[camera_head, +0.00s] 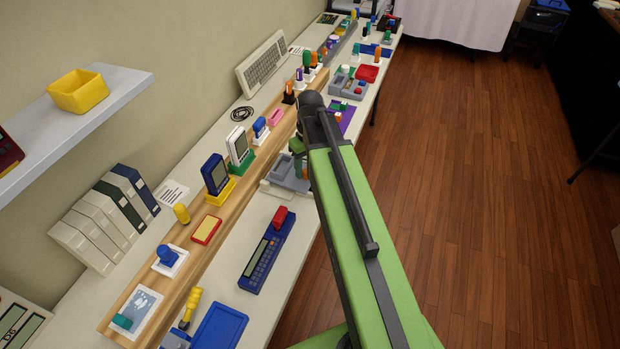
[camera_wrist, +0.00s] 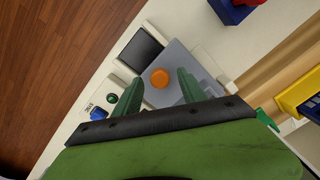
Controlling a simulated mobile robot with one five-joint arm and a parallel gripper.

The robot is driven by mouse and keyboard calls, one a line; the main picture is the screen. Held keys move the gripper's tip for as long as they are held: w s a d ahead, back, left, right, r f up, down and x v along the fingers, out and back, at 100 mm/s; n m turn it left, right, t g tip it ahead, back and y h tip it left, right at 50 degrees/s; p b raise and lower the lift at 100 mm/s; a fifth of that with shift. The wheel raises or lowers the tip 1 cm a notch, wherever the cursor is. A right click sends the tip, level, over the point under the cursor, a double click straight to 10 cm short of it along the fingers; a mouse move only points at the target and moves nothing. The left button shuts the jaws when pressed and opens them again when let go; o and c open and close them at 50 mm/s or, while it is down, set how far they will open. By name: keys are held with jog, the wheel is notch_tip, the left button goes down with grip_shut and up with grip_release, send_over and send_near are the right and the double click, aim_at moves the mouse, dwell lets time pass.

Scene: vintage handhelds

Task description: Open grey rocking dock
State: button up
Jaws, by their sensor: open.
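The grey rocking dock (camera_head: 286,175) lies on the table in the head view, partly hidden by my arm. In the wrist view its grey plate (camera_wrist: 178,60) sits on a whitish base, with a round orange knob (camera_wrist: 160,78) on the plate. A dark square panel (camera_wrist: 140,48) is beside the plate. My gripper (camera_wrist: 160,90) is open, with its two green fingers on either side of the knob in the picture and a gap to it. I cannot tell the height of the fingertips above the plate. In the head view my gripper (camera_head: 298,152) is mostly hidden behind my arm.
A wooden rail (camera_head: 190,240) with several handhelds and stamps runs beside the dock. A blue device with a red block (camera_head: 268,250) lies nearer on the table. A purple mat (camera_head: 345,122) and a grey tray (camera_head: 348,88) are farther along. Bare table separates the dock and blue device.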

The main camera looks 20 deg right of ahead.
jog(key=shift+f, duration=0.3)
jog(key=shift+c, duration=0.3)
grip_shut()
dwell(0.8)
jog(key=shift+d, duration=0.15)
jog(key=shift+r, duration=0.2)
